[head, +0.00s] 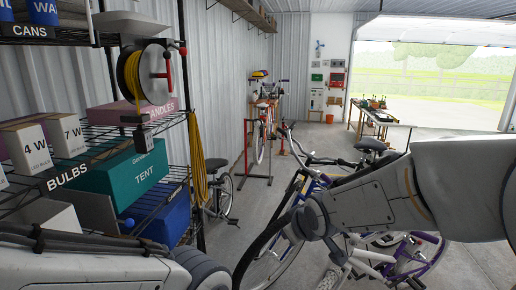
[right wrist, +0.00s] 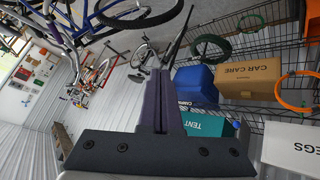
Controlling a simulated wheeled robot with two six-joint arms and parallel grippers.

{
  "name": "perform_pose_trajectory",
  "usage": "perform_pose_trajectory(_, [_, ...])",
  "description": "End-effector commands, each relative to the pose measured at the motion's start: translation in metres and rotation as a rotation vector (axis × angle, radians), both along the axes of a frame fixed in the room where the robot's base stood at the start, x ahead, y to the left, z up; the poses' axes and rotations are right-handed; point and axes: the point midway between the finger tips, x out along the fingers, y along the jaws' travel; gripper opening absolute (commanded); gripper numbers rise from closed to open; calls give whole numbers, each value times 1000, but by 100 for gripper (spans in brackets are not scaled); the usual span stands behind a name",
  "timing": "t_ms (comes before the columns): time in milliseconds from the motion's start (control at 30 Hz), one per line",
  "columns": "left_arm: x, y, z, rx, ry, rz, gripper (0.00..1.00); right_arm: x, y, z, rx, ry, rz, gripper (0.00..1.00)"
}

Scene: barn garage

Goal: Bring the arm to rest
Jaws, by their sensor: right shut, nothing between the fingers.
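My right gripper (right wrist: 161,78) shows in the right wrist view, with its two dark fingers pressed together and nothing between them. It points into open space between the bicycles and the shelf rack. In the head view my right arm (head: 375,195) reaches in from the right, in front of the bicycles. Its gripper is not clearly made out there. My left arm (head: 80,268) crosses the bottom left corner of the head view, low in front of the rack. My left gripper is not in view.
A wire shelf rack (head: 95,145) stands close on the left, holding a teal tent box (head: 125,178) and a blue bin (head: 168,215). A blue bicycle (head: 290,215) and a purple-white bicycle (head: 425,255) stand close by my right arm.

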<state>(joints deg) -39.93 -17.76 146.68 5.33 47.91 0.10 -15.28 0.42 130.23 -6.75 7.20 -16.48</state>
Motion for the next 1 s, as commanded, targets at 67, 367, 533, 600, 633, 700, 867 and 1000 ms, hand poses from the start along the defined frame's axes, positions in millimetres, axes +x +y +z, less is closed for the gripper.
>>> perform_pose_trajectory(67, [0,0,0,0,0,0,66,-20,-29,-27,23,103,-114,0])
perform_pose_trajectory(367, [0,0,0,0,0,0,66,-86,-86,-83,88,354,-406,0])
perform_pose_trajectory(533, [0,0,0,0,0,0,66,-120,-104,-102,117,458,-534,0])
perform_pose_trajectory(600, [0,0,0,0,0,0,66,-133,-109,-109,129,498,-583,0])
perform_pose_trajectory(633, [0,0,0,0,0,0,66,-139,-112,-112,133,514,-603,0])
perform_pose_trajectory(700, [0,0,-1,0,0,0,66,-146,-106,-113,133,534,-601,0])
perform_pose_trajectory(867, [0,0,-3,0,0,0,66,-157,-79,-105,108,558,-511,0])
perform_pose_trajectory(1000, [0,0,-5,0,0,0,66,-171,-54,-99,81,584,-426,0])
